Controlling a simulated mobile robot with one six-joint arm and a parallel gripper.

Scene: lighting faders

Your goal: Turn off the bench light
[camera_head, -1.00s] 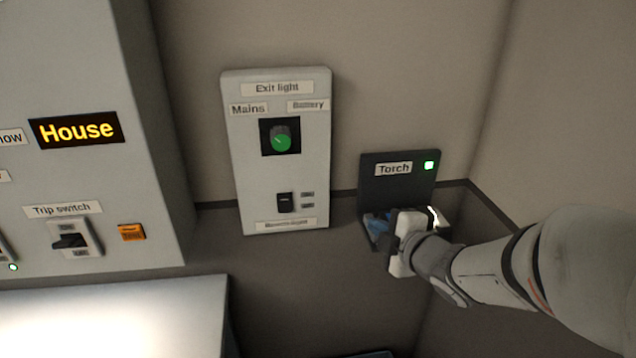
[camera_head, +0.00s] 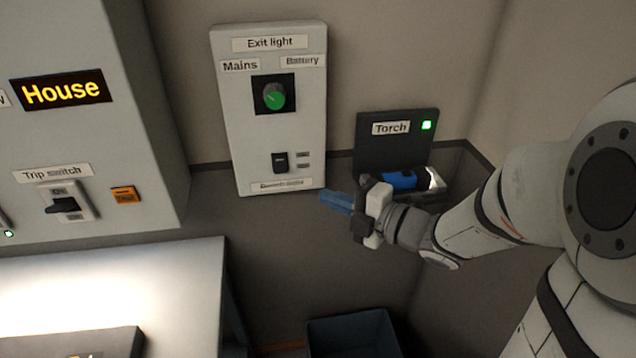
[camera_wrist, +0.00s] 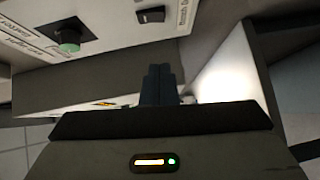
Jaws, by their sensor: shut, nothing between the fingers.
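My gripper (camera_head: 335,202) is shut and empty, its blue fingers pointing left, just below and right of the Exit light panel (camera_head: 232,130). In the wrist view its dark fingers (camera_wrist: 160,72) lie together. A black rocker switch (camera_head: 280,162) sits low on that panel above a small blurred label (camera_head: 282,185); it also shows in the wrist view (camera_wrist: 150,15), apart from the fingers. The label beside it there (camera_wrist: 184,12) seems to begin with "Bench". I cannot tell the rocker's position. A brightly lit bench top (camera_head: 150,290) is at lower left; its lamp is not seen.
The panel has a green knob (camera_head: 275,96). A blue torch (camera_head: 400,180) lies in its dark holder (camera_head: 385,152) behind my gripper. A Trip switch (camera_head: 66,206) and orange button (camera_head: 125,195) are on the left cabinet. A dark bin (camera_head: 350,335) stands below.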

